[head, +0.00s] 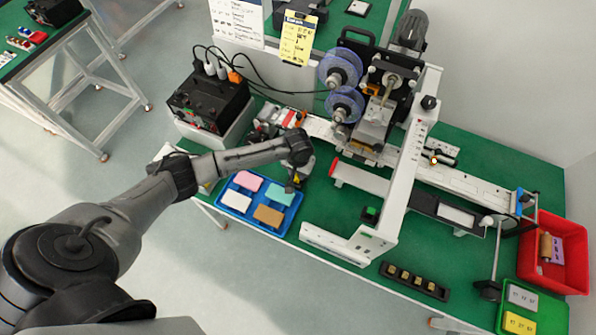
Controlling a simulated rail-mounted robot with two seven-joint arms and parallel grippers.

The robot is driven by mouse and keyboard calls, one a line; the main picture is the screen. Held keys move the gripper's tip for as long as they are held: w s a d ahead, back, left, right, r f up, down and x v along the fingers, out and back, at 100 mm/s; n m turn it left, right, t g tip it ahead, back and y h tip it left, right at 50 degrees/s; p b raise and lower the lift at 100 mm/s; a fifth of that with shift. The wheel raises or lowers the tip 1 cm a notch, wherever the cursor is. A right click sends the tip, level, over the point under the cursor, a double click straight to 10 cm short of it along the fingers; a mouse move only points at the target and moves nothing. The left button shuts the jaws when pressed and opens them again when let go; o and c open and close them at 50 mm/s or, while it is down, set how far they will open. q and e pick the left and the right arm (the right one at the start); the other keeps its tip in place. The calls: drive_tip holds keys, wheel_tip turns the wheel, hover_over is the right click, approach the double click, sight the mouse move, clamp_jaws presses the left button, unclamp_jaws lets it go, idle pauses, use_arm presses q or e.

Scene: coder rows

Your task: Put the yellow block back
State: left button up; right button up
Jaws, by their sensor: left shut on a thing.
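My left gripper (292,186) points down at the right back of the blue tray (233,209), close to the teal block (281,194). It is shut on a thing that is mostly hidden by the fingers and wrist. A small patch of yellow shows at the fingers, but I cannot tell whether it is a block. The tray also holds a pink block (249,181), a white block (236,201) and a brown block (268,215). A yellow block (519,323) with dark marks lies in the green tray (506,300) at the lower right. My right gripper is not in view.
The coding machine with purple reels (341,69) and a white frame (415,155) stands right of my gripper. A black control box (208,101) is at the back left. A black rack (414,281) and a red bin (574,244) are at the right.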

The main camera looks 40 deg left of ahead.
use_arm(q)
drive_tip(key=shift+f, duration=0.15)
drive_tip(key=o, duration=0.9)
wheel_tip(320, 180, up, 11)
drive_tip(key=shift+p, duration=0.95)
drive_tip(key=shift+r, duration=0.6)
